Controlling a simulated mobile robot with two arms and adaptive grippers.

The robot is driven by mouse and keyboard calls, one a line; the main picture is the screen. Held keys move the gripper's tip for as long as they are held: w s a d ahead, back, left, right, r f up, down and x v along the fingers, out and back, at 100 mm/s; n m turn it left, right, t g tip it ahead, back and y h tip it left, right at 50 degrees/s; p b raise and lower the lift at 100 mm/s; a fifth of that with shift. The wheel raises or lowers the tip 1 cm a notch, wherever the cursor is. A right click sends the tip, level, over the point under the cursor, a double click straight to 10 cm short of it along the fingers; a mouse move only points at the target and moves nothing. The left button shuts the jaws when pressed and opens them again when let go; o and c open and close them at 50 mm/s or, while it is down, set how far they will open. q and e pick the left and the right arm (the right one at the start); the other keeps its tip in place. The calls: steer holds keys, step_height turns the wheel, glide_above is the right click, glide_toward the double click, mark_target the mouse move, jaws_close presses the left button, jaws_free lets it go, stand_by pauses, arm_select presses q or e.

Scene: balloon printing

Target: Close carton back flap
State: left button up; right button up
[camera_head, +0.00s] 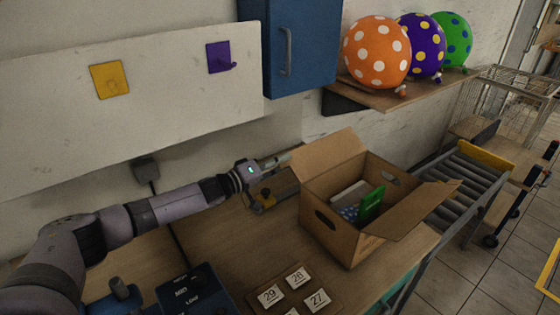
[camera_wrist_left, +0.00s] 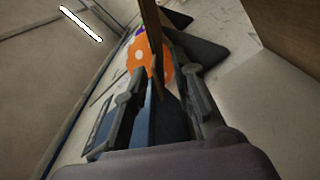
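The open carton (camera_head: 340,232) stands on the table with its back flap (camera_head: 326,154) raised and leaning outward. A front right flap (camera_head: 415,212) is folded outward. My left gripper (camera_head: 284,160) is at the left edge of the back flap. In the left wrist view the fingers (camera_wrist_left: 160,98) are apart, and a thin brown strip (camera_wrist_left: 152,40), seemingly the flap edge-on, stands between them. I cannot tell whether the fingers touch it. Inside the carton are a green item (camera_head: 371,204) and a grey item (camera_head: 348,194). My right gripper is not in view.
Number cards (camera_head: 297,277) lie in front of the carton. A roller conveyor (camera_head: 455,185) is to its right. Above are a shelf (camera_head: 400,92) with orange, purple and green balloons and a blue wall cabinet (camera_head: 310,50). A small device (camera_head: 275,190) sits left of the carton.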

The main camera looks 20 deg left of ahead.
arm_select(q)
jaws_close()
stand_by(0.3)
stand_by(0.6)
